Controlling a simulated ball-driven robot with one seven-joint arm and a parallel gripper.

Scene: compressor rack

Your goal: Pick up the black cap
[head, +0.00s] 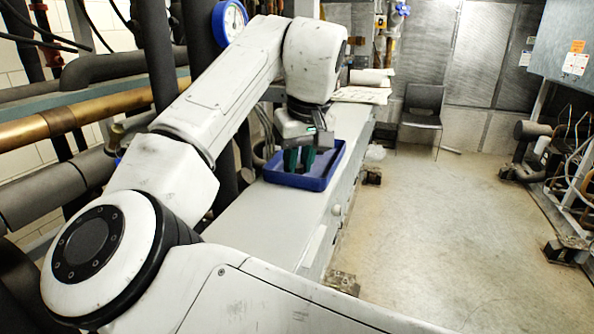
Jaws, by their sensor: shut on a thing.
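My gripper (299,162) points down over the blue tray (293,181), with its dark green fingers low inside the tray's outline. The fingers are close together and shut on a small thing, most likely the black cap. The cap itself cannot be made out; the fingers and their shadow hide it. I cannot tell whether the fingertips touch the tray floor. The rest of the tray floor that shows looks empty.
The tray sits on a long grey bench (262,222). Papers (362,93) lie at its far end. Pipes (85,110) run along the left, with a blue-rimmed gauge (231,22). A chair (422,108) stands at the back. The floor (440,215) to the right is mostly clear.

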